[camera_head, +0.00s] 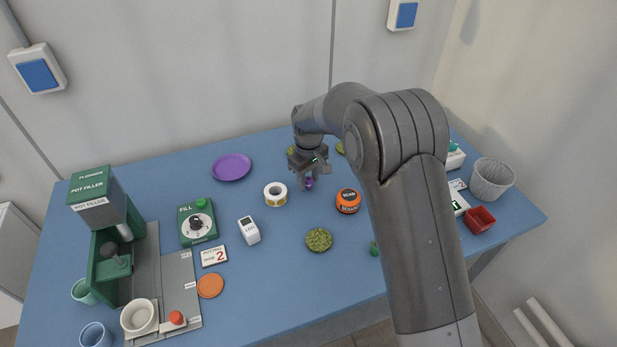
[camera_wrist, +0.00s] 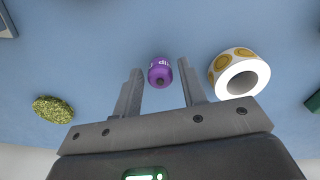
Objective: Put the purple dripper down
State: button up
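The small purple dripper (camera_head: 308,184) is on the blue table, just below my gripper (camera_head: 307,178) in the head view. In the wrist view the dripper (camera_wrist: 160,72) shows end-on, with white lettering on its side, between the tips of my gripper (camera_wrist: 161,72). The two fingers are apart, with a gap of blue table on each side of the dripper. My gripper looks empty. I cannot tell exactly how high the fingertips are above the table.
A roll of stickers (camera_head: 275,194) is close by on the left; an orange-and-black tin (camera_head: 348,201) is on the right. A purple saucer (camera_head: 231,167) lies farther left. A green moss disc (camera_head: 319,239) lies nearer. Bare table surrounds the dripper.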

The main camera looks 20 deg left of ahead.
aim_at(308, 179)
jog(key=shift+o, duration=0.6)
jog(key=shift+r, duration=0.1)
notch_tip(308, 179, up, 11)
jog(key=d+r+m+t, duration=0.1)
jog(key=d+r+m, duration=0.2)
jog(key=d+r, duration=0.9)
jog(key=s+d+r+m+t, duration=0.1)
jog(key=s+d+r+m, duration=0.1)
jog(key=s+d, duration=0.45)
jog(key=s+d+r+m+t, duration=0.1)
jog(key=s+d+r+m, duration=0.15)
jog(key=d, duration=0.75)
jog(key=s+d+r+m+t, duration=0.1)
jog(key=s+d+m, duration=0.1)
jog(key=s+d, duration=0.5)
jog(key=s+d+f+m+t, duration=0.1)
jog(key=s+d+f+m, duration=0.2)
jog(key=s+d, duration=0.4)
jog(key=shift+s+d+f+m+t, duration=0.25)
jog(key=shift+s+m, duration=0.3)
jog(key=shift+s, duration=0.7)
